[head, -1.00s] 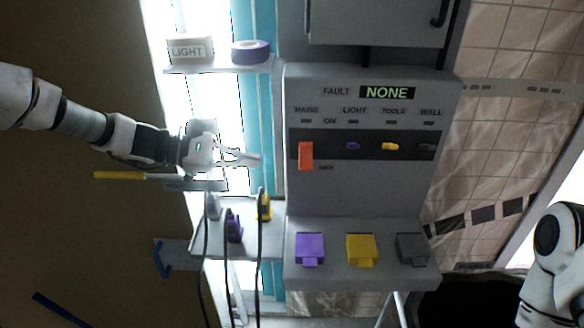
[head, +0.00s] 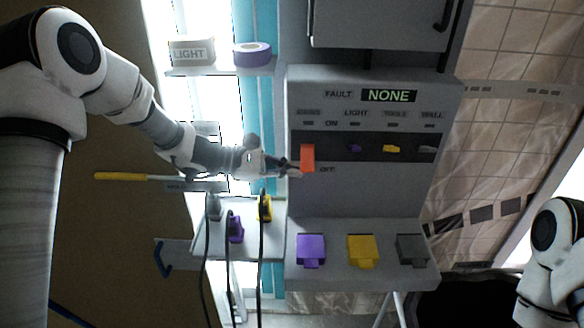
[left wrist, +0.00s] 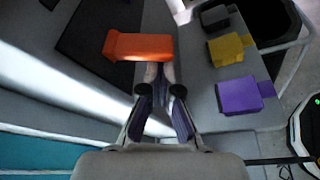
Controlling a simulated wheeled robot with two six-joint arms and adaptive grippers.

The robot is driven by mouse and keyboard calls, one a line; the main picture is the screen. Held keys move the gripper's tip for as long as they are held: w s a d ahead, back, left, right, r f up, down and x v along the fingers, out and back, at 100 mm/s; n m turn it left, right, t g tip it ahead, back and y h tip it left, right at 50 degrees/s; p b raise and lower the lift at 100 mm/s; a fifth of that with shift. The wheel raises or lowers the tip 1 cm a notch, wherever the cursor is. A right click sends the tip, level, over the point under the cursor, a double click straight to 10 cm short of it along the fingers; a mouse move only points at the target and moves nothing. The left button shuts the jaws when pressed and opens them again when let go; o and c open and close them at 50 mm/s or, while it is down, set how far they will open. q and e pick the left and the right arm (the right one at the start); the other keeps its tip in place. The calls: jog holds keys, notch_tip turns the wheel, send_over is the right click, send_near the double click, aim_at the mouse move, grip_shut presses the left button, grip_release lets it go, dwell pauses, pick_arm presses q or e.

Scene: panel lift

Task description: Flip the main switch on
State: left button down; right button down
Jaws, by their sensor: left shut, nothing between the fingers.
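The main switch is an orange lever (head: 307,157) under the MAINS label on the grey panel (head: 375,190). It sits low in the dark strip, close to the OFF mark. The lever also shows in the left wrist view (left wrist: 138,46). My left gripper (head: 296,170) is shut and empty, with its tips at the lower left edge of the lever. In the left wrist view the fingertips (left wrist: 159,74) are right beside the lever; I cannot tell whether they touch it. My right gripper is outside the frame; only part of my right arm shows.
Smaller purple, yellow and grey switches sit to the right in the strip. Purple (head: 310,249), yellow (head: 362,249) and grey (head: 412,248) blocks stand on the ledge below. Plugs with black cables stand on a side shelf (head: 272,244) below my left arm. The display (head: 388,96) reads NONE.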

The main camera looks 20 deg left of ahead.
aim_at(310, 168)
pick_arm(q)
jog(key=shift+r+n+p, duration=0.1)
jog(key=shift+n+p, duration=0.3)
jog(key=shift+p, duration=0.1)
jog(key=shift+s+r+g, duration=0.1)
jog(key=shift+r+g, duration=0.05)
jog(key=shift+g, duration=0.15)
jog(key=r+n+g+p, duration=0.1)
jog(key=p, duration=0.1)
jog(key=s+r+n+p, duration=0.1)
jog(key=n+p, duration=0.1)
jog(key=p, duration=0.1)
jog(key=shift+d+r+n+g+p, duration=0.1)
jog(key=shift+r+n+g+p, duration=0.05)
jog(key=shift+n+g+p, duration=0.2)
jog(key=shift+r+n+g+h+p, duration=0.1)
jog(key=shift+n+g+h+p, duration=0.2)
jog(key=shift+n+g+p, duration=0.35)
jog(key=shift+r, duration=0.1)
jog(key=shift+s+r+p, duration=0.1)
jog(key=shift+r+p, duration=0.35)
jog(key=shift+r, duration=0.3)
